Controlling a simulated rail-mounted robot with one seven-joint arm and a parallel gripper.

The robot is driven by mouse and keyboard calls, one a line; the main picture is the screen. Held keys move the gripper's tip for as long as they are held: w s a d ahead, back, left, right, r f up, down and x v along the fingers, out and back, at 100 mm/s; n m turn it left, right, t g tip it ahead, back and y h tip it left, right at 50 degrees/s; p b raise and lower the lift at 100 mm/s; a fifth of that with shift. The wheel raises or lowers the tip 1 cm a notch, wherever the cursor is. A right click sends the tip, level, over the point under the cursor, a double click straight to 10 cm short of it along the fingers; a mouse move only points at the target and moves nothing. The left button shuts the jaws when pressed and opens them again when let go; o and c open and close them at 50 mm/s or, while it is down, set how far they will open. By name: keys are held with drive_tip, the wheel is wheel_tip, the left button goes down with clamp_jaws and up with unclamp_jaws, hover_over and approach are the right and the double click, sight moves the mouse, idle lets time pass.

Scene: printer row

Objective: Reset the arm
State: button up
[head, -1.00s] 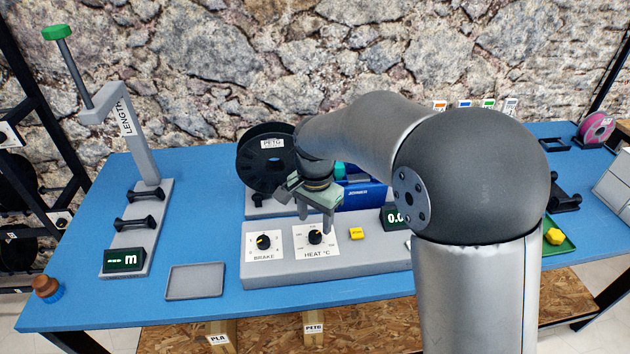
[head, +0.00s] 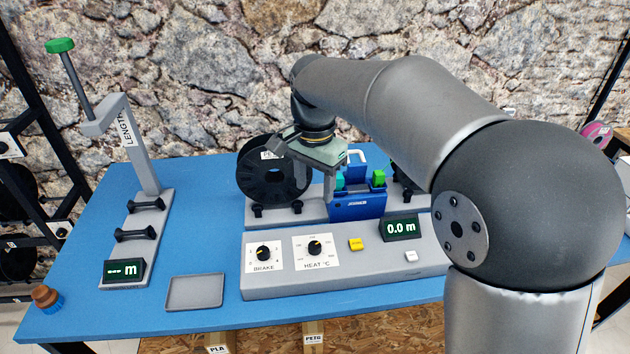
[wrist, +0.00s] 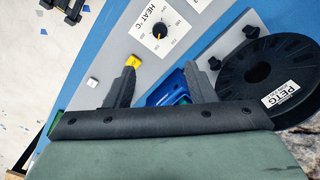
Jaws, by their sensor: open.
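My gripper (head: 304,180) hangs above the back of the grey control panel, in front of the black PETG spool. In the wrist view my gripper (wrist: 158,82) has its two fingers spread with nothing held between them. The HEAT knob (head: 314,246) stands on its white dial plate, clear of the fingers. It also shows in the wrist view (wrist: 160,31). The blue joiner (head: 357,206) stands to the right of the fingers, partly hidden by the gripper.
The black spool (head: 262,185) is close behind my gripper. An empty grey tray (head: 194,291) lies left. The tall length post (head: 140,150) stands at left.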

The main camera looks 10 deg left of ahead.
drive_tip(key=s+d+n+p, duration=0.1)
drive_tip(key=s+d+p, duration=0.15)
drive_tip(key=d, duration=0.75)
drive_tip(key=s+d+f+n+p, duration=0.1)
drive_tip(key=s+d+f+n, duration=0.1)
drive_tip(key=s+d, duration=0.6)
drive_tip(key=s+d+f+n, duration=0.2)
drive_tip(key=s+d+f, duration=0.2)
drive_tip(key=s+d, duration=0.5)
drive_tip(key=shift+s+p, duration=0.35)
drive_tip(key=shift+s, duration=0.05)
